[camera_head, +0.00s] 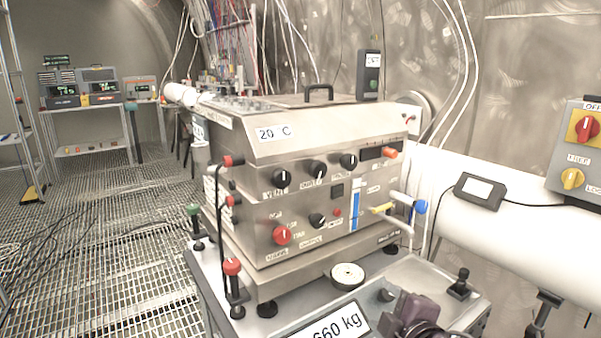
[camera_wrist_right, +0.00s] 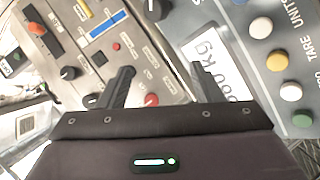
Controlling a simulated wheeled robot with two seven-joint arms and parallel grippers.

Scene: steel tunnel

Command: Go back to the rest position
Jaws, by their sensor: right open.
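My right gripper (camera_head: 408,312) shows at the bottom of the head view, low in front of the steel machine (camera_head: 300,190). In the right wrist view its two black fingers (camera_wrist_right: 163,88) stand wide apart with nothing between them. Beyond the fingers are the machine's knob panel (camera_wrist_right: 85,60) and a scale display (camera_wrist_right: 222,62) with printed digits and "kg". My left gripper does not show in either view.
The machine stands on a grey cart top (camera_head: 425,280) with a "660 kg" display (camera_head: 333,323) and a black joystick (camera_head: 461,284). A white pipe (camera_head: 500,220) and a switch box (camera_head: 578,150) are at right.

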